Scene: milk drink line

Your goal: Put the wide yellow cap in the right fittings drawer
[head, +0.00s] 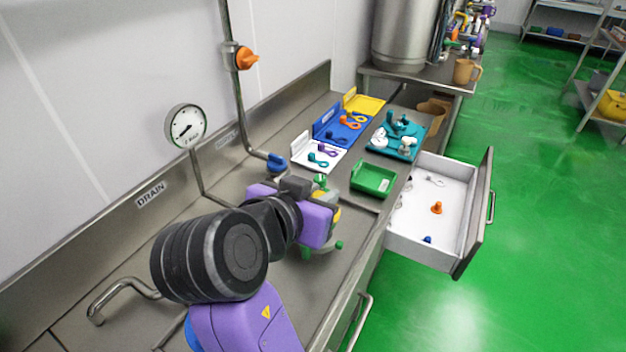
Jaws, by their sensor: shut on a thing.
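My gripper (325,217) is over the steel counter, seen from behind, with its purple body hiding most of the fingers. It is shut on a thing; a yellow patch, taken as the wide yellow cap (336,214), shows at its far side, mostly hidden. A stand with green knobs (340,245) is right at the gripper; I cannot tell whether they touch. An open drawer (408,243) with a white inside sticks out from the counter front at the right. It holds an orange fitting (437,208), a small blue fitting (428,240) and pale fittings.
White (318,168), blue (343,140) and yellow (363,104) trays and a teal tray (380,150) with fittings stand behind. A pipe with a gauge (186,125) runs along the left wall. The drawer floor has free room.

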